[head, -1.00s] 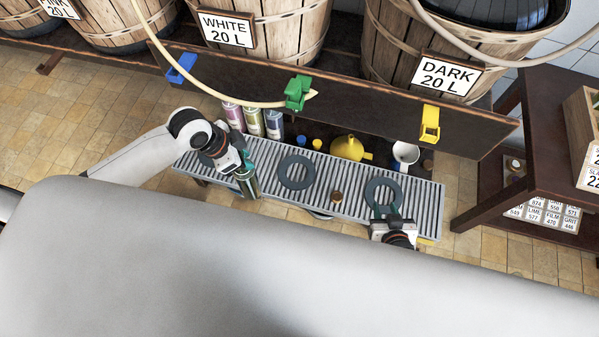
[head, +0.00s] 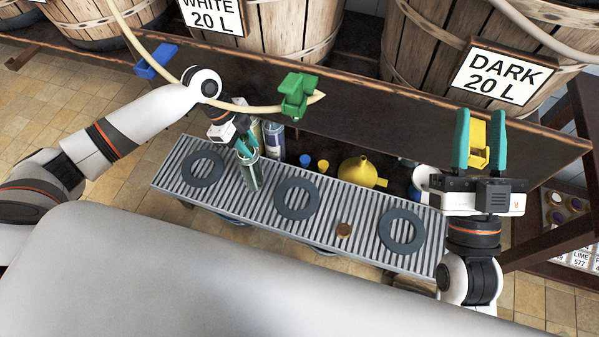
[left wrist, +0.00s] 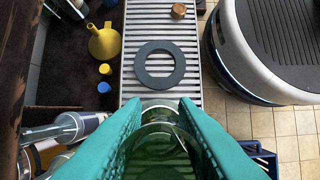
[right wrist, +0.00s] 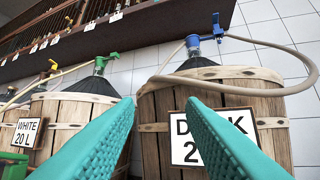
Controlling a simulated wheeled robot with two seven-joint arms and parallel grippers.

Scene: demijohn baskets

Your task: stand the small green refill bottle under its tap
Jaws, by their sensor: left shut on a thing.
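My left gripper (head: 245,148) is shut on the small green glass bottle (head: 252,175). The bottle is upright over the slatted grate (head: 225,200), between the left ring (head: 203,168) and the middle ring (head: 295,198); I cannot tell if its base touches. In the left wrist view the clear green bottle (left wrist: 160,140) sits between the fingers, with a ring (left wrist: 160,65) beyond it. A green clip (head: 297,95) holds a hose end above the grate. My right gripper (head: 480,140) is open, raised by the yellow clip (head: 479,158); its wrist view shows nothing between the fingers.
A blue clip (head: 157,62) is on the dark board (head: 390,100). A cork-like piece (head: 343,230) lies on the grate by the right ring (head: 402,231). Behind the grate stand a yellow funnel (head: 358,171), small caps and several bottles (head: 274,140). A dark shelf (head: 560,190) stands at right.

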